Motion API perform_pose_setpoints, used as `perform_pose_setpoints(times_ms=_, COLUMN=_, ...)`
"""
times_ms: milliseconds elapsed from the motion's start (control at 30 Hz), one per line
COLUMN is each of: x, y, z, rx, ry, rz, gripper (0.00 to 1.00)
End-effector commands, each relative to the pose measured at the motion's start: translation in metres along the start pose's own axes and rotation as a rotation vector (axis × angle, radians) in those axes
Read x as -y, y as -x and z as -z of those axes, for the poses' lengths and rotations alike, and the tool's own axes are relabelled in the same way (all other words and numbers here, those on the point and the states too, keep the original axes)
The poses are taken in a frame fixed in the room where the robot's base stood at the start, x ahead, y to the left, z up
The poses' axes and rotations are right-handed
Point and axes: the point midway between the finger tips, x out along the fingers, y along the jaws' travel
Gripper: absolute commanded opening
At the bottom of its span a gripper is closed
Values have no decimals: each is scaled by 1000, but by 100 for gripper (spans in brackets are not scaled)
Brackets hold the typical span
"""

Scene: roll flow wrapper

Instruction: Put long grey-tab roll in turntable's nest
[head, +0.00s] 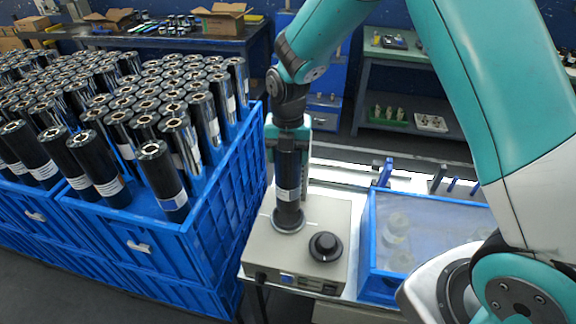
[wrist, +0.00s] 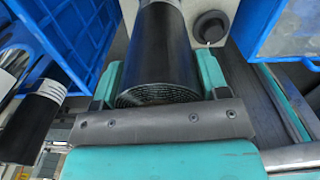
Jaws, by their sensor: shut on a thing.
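My gripper (head: 288,143) is shut on a long black roll (head: 289,175) with a white label, held upright. In the wrist view the roll (wrist: 165,50) lies between the two teal fingers of my gripper (wrist: 160,85), its ringed end close to the palm. The turntable (head: 262,254) is a beige box with a round grey nest (head: 275,222) on top. The roll's lower end is at the nest, inside its ring as seen from the head; I cannot tell whether it rests on the bottom. No grey tab is clearly visible on the roll.
A black knob (head: 325,246) stands on the box beside the nest. A blue crate (head: 227,190) full of upright black rolls is close on the left. A blue-rimmed tray (head: 368,240) with clear pieces is on the right. A bench stands behind.

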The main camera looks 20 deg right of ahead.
Motion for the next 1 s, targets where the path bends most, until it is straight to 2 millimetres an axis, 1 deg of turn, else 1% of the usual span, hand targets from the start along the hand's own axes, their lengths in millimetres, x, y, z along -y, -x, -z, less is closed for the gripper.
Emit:
perform_pose_setpoints(times_ms=200, x=-1, y=-16, z=-1, rx=2, ry=0, rz=-1, gripper=0)
perform_pose_setpoints(times_ms=400, x=0, y=-42, z=0, rx=0, ry=0, rz=0, gripper=0)
perform_pose_setpoints(times_ms=467, x=-1, y=-47, z=-1, rx=2, ry=0, rz=-2, gripper=0)
perform_pose_setpoints(times_ms=900, x=-1, y=-54, z=-1, rx=3, ry=0, rz=-2, gripper=0)
perform_pose_setpoints(times_ms=933, x=0, y=-54, z=0, rx=1, ry=0, rz=-1, gripper=74)
perform_pose_setpoints(times_ms=967, x=0, y=-54, z=0, rx=1, ry=0, rz=-1, gripper=81)
perform_pose_setpoints(times_ms=1000, x=0, y=-54, z=0, rx=1, ry=0, rz=-1, gripper=91)
